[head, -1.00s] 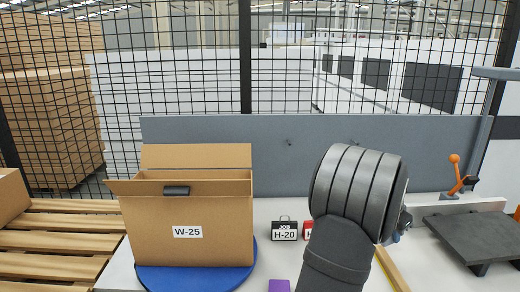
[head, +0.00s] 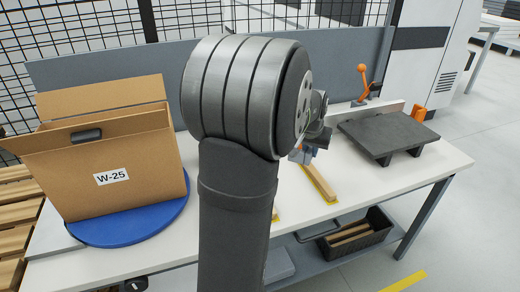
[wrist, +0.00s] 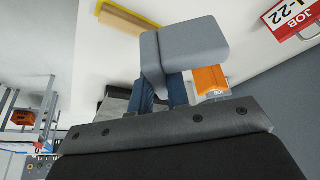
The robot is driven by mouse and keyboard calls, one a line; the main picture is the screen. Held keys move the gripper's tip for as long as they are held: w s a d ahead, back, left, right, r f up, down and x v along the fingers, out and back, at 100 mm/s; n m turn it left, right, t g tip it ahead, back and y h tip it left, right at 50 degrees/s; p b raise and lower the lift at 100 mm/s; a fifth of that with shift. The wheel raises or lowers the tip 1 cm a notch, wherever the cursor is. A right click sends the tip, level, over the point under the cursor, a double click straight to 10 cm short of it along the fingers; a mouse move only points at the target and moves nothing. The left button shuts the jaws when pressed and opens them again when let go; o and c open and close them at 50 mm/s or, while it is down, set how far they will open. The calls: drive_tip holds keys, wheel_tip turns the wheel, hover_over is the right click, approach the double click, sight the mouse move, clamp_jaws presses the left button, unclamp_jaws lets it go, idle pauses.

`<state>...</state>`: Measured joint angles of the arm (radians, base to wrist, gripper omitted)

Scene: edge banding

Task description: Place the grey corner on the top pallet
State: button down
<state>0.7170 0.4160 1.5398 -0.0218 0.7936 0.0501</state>
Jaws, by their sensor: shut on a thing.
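My gripper (wrist: 166,88) has blue fingers and is shut on the grey corner (wrist: 190,48), a smooth block-like piece seen beyond the fingertips in the wrist view. In the head view my gripper (head: 304,152) hangs over the white table to the right of my large grey arm link, which hides part of it. The corner is hard to make out there. Wooden pallet slats (head: 14,240) show at the left edge of the head view, left of the table and far from my gripper. Most of that pallet is out of frame.
A W-25 carton (head: 112,178) stands on a blue disc (head: 150,228). A dark raised plate (head: 388,135) and an orange-handled clamp (head: 363,82) are at the table's right. A wooden strip (head: 318,182) lies below my gripper. A red job tag (wrist: 292,20) shows in the wrist view.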

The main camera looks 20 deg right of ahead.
drive_tip(key=x, duration=0.5)
drive_tip(key=shift+a, duration=0.25)
drive_tip(key=w+a+f, duration=0.1)
drive_tip(key=w+f, duration=0.1)
drive_tip(key=w, duration=0.1)
drive_tip(key=w+a+f, duration=0.2)
drive_tip(key=w, duration=0.1)
drive_tip(key=w+a+f, duration=0.2)
drive_tip(key=w+f, duration=0.1)
drive_tip(key=w, duration=0.1)
drive_tip(key=shift+a, duration=0.15)
drive_tip(key=shift+w+f, duration=0.15)
drive_tip(key=shift+f, duration=1.9)
drive_tip(key=shift+f, duration=0.15)
drive_tip(key=c, duration=1.4)
unclamp_jaws()
